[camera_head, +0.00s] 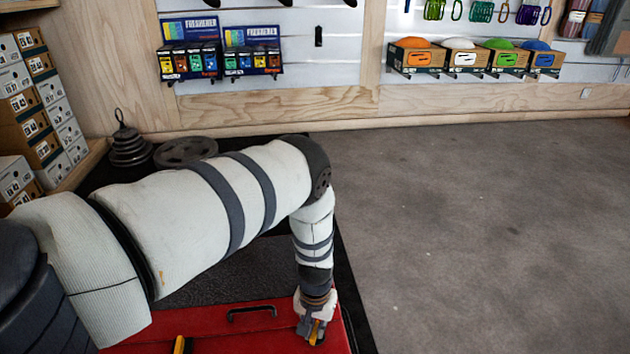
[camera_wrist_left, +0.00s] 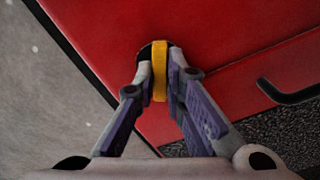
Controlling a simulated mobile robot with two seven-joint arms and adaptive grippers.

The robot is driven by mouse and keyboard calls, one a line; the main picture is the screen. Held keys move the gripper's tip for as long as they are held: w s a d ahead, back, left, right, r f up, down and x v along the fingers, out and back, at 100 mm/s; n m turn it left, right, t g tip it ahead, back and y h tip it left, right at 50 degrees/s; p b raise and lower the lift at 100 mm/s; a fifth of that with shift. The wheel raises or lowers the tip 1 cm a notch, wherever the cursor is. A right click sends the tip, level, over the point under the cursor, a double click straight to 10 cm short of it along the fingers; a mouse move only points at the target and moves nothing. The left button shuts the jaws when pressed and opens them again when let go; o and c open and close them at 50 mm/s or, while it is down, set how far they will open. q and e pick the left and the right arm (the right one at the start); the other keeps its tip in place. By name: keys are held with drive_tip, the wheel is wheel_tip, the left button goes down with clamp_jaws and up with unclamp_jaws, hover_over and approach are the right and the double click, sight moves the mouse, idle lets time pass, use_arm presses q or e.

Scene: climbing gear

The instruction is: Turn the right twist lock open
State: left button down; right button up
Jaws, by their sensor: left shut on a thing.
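The right twist lock has a yellow handle (camera_wrist_left: 160,52) on a dark round base, set in the red surface. In the left wrist view the handle runs up and down the picture between the two fingers of my left gripper (camera_wrist_left: 160,78), which is shut on it. In the head view my left gripper (camera_head: 313,334) points down at the right part of the red box (camera_head: 240,338). A second yellow handle (camera_head: 179,345) shows at the bottom edge, partly cut off. My right gripper is not in view.
A black handle (camera_head: 251,311) lies on the red box, which has a dark textured panel (camera_head: 235,276). Weight plates (camera_head: 187,151) lie behind my arm, beside a stacked weight (camera_head: 128,145). Shoe boxes (camera_head: 40,110) stand at left. The grey floor (camera_head: 460,220) at right is clear.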

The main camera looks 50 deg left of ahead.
sight(315, 330)
use_arm(q)
drive_tip(key=n, duration=0.5)
drive_tip(key=shift+n, duration=0.3)
idle(0.5)
drive_tip(key=c, duration=1.7)
unclamp_jaws()
drive_tip(key=shift+o, duration=0.2)
wheel_tip(315, 330, up, 12)
